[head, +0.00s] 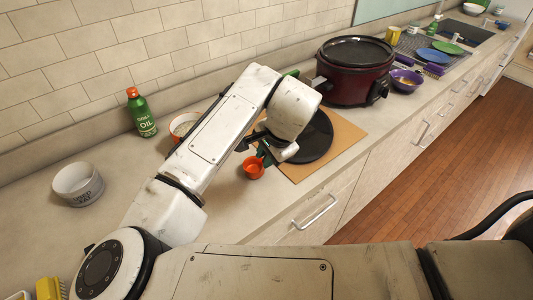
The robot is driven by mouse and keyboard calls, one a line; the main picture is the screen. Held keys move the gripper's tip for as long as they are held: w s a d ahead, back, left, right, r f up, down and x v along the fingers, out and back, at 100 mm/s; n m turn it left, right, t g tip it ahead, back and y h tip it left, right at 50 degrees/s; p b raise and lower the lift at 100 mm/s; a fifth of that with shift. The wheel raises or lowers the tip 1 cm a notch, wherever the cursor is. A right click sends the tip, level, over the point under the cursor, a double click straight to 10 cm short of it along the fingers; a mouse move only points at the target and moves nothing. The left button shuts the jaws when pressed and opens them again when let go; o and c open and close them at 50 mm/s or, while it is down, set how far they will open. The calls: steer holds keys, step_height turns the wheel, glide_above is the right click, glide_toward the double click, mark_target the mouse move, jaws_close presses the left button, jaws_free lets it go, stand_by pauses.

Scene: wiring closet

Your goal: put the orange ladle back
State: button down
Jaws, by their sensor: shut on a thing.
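The orange ladle (253,169) shows its bowl below my gripper, above or at the counter just left of the wooden board. Its handle is mostly hidden by my gripper and arm. My gripper (268,153) is shut on the ladle. I cannot tell from this view whether the ladle's bowl touches the counter. No holder for the ladle stands out in view.
A black round plate (314,137) lies on the wooden board (342,139). A dark red slow cooker (350,78) stands behind it. A green oil bottle (141,113), a white bowl (78,184) and another bowl (181,127) stand left.

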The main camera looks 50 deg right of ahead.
steer(key=shift+f, duration=0.15)
steer(key=c, duration=1)
jaws_free()
steer(key=b+v, duration=0.1)
steer(key=v, duration=1.1)
